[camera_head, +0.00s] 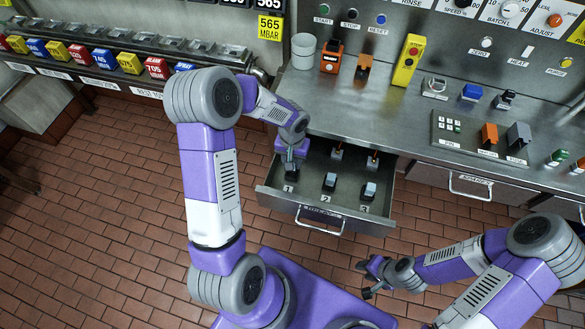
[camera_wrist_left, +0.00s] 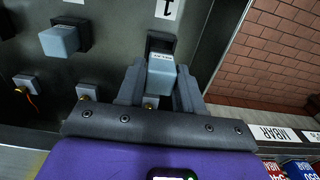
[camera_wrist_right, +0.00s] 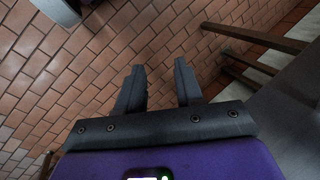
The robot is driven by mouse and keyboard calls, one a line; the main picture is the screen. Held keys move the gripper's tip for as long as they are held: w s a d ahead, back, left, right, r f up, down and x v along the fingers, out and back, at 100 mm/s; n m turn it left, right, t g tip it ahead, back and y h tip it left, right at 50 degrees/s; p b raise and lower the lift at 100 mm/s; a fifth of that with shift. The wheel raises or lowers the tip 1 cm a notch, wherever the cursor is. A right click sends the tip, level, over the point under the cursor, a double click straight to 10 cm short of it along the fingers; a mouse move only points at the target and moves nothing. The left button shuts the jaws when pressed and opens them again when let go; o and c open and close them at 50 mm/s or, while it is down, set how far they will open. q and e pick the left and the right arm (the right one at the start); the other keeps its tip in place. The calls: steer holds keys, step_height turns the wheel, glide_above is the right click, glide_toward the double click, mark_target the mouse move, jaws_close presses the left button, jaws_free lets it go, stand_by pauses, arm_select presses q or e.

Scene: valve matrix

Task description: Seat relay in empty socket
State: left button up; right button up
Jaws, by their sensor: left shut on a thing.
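An open drawer (camera_head: 300,205) under the counter has positions marked 1, 2 and 3. Relays with pale blue-grey tops sit at position 2 (camera_head: 330,181) and position 3 (camera_head: 369,190). My left gripper (camera_head: 291,168) reaches down into the drawer at position 1. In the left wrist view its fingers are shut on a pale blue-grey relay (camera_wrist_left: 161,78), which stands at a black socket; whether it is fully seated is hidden. Another relay (camera_wrist_left: 60,40) shows there in its socket. My right gripper (camera_head: 364,280) is open and empty above the floor, also in the right wrist view (camera_wrist_right: 158,88).
Small grey blocks with orange parts (camera_head: 337,152) stand at the drawer's back.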

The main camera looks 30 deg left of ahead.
arm_select(q)
steer(key=shift+f+b, duration=0.4)
steer(key=shift+f, duration=1.55)
steer(key=shift+f, duration=0.1)
steer(key=o, duration=1)
step_height(320, 180, up, 12)
steer(key=p, duration=0.2)
steer(key=shift+p, duration=0.3)
steer(key=shift+s, duration=0.1)
